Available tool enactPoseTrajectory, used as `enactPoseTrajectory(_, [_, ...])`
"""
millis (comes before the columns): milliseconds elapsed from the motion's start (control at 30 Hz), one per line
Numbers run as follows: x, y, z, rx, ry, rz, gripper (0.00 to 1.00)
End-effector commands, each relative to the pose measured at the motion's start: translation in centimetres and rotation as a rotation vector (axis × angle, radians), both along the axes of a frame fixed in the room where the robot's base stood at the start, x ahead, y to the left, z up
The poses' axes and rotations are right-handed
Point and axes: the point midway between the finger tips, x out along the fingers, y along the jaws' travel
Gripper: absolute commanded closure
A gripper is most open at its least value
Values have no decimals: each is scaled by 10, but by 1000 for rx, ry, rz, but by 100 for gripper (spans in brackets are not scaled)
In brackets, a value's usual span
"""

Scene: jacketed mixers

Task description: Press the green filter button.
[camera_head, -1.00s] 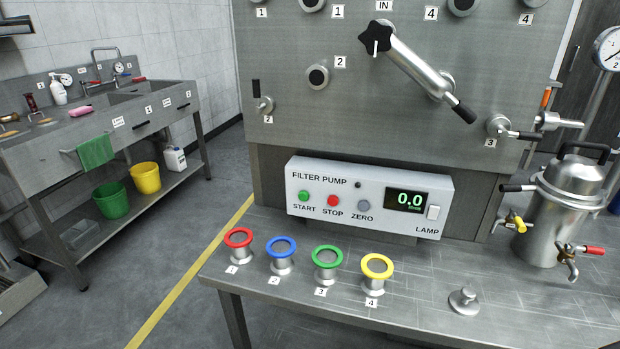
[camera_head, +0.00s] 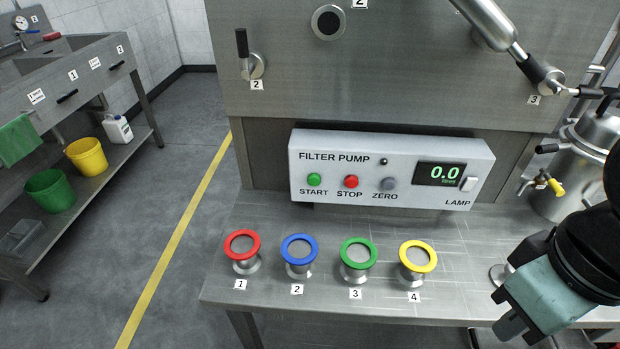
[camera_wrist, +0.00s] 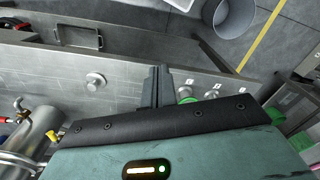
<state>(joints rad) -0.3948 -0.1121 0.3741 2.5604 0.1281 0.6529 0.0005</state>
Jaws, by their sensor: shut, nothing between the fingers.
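The green START button (camera_head: 314,179) is on the left of the white FILTER PUMP panel (camera_head: 470,160) in the head view. The red STOP button (camera_head: 351,181) and the grey ZERO button (camera_head: 388,184) sit to its right. The display (camera_head: 440,173) reads 0.0. My gripper (camera_head: 508,326) is at the lower right of the head view, well to the right of and lower in the picture than the green button. In the wrist view its fingers (camera_wrist: 157,82) are together and empty. I cannot make out the button in the wrist view.
On the steel bench stand ports with red (camera_head: 242,244), blue (camera_head: 299,248), green (camera_head: 358,252) and yellow (camera_head: 418,256) rings, below the panel. A steel vessel (camera_head: 580,165) stands at the right. A handled pipe (camera_head: 490,25) hangs above right. The bench between panel and ports is clear.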

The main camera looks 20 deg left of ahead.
Motion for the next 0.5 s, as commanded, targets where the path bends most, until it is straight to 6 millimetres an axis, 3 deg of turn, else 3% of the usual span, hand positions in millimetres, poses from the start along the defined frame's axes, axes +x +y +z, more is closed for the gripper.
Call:
enactPoseTrajectory(167, [17, 18, -10, 54, -46, -13, 100])
enactPoseTrajectory(267, [40, 46, -24, 140, -115, -39, 100])
enactPoseTrajectory(500, [101, 134, -59, 450, -318, -131, 100])
